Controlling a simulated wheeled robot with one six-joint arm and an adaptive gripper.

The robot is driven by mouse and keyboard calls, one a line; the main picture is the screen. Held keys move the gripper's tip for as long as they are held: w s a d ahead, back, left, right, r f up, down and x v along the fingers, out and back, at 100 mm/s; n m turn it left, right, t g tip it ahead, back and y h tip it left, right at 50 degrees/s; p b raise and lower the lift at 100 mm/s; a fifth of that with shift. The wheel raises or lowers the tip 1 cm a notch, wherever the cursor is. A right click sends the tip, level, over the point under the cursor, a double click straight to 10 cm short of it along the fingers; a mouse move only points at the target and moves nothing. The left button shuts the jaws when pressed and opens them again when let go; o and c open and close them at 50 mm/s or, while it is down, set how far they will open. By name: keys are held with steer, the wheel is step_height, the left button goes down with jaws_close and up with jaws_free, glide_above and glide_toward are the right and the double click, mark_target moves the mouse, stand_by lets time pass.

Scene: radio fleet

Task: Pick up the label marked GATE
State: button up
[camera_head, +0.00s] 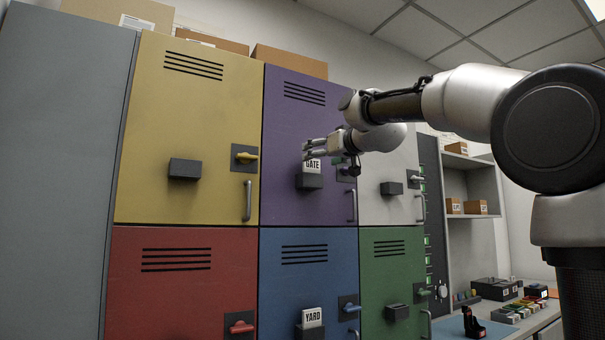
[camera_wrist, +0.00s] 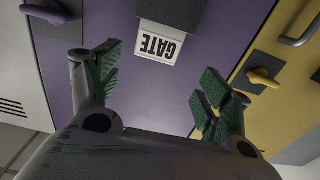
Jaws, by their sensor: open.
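The white label marked GATE (camera_head: 312,165) stands in a dark holder (camera_head: 309,181) on the purple locker door (camera_head: 285,120). In the wrist view the GATE label (camera_wrist: 158,44) shows upside down, its holder (camera_wrist: 172,12) at the top edge. My gripper (camera_head: 308,150) is at the purple door, close to the label. In the wrist view my gripper (camera_wrist: 155,82) is open and empty, with its green-padded fingers to either side of the label and apart from it.
A label marked YARD (camera_head: 312,317) stands in the holder on the blue door below. The yellow door (camera_head: 185,110) and white door (camera_head: 395,175) flank the purple one, with handles sticking out. A black radio (camera_head: 472,322) stands on the counter at right.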

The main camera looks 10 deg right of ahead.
mark_target(313, 160)
steer(key=x, duration=0.5)
steer(key=shift+w+d+f, duration=0.15)
steer(key=shift+w+d, duration=0.05)
steer(key=shift+w, duration=0.25)
steer(key=shift+c, duration=0.2)
steer(key=c, duration=1)
